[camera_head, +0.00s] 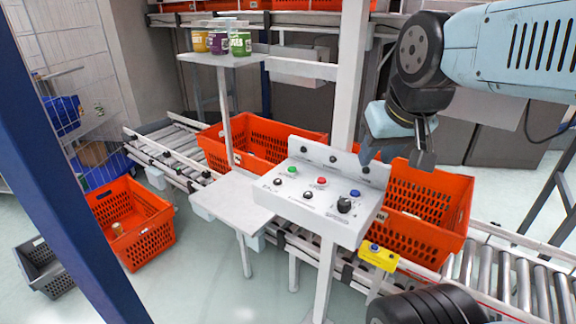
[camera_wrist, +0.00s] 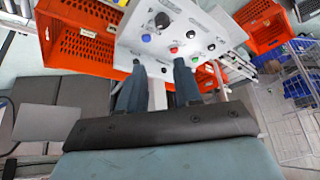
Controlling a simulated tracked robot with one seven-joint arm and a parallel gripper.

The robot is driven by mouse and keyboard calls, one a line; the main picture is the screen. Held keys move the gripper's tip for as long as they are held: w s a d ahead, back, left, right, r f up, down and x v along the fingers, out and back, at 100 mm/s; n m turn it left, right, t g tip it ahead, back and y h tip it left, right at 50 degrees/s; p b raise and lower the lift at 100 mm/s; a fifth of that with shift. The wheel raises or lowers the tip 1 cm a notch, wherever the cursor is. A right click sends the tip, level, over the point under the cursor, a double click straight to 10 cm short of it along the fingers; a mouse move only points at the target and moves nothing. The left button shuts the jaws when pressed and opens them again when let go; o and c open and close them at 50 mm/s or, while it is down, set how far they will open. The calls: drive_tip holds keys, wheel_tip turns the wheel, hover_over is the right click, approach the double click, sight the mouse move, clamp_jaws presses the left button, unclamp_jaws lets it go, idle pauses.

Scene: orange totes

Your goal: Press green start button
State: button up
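The green button (camera_head: 292,170) sits at the upper left of the sloped face of a white control panel (camera_head: 322,212). It also shows in the wrist view (camera_wrist: 191,34). A red button (camera_head: 321,182) and a blue button (camera_head: 355,194) lie to its right in the head view. A black knob (camera_head: 344,205) is near the panel's front right. My gripper (camera_head: 395,160) is at the panel's back right, away from the green button. In the wrist view its two fingers (camera_wrist: 158,66) stand apart with nothing between them, pointing toward the panel.
Orange totes (camera_head: 404,236) rest on the roller conveyor behind the panel. A small white shelf (camera_head: 228,192) adjoins the panel's left. A yellow box with a button (camera_head: 379,257) hangs at the lower right. Cans (camera_head: 218,42) stand on a higher shelf. A white post rises behind the panel.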

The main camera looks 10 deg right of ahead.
clamp_jaws()
idle(1.4)
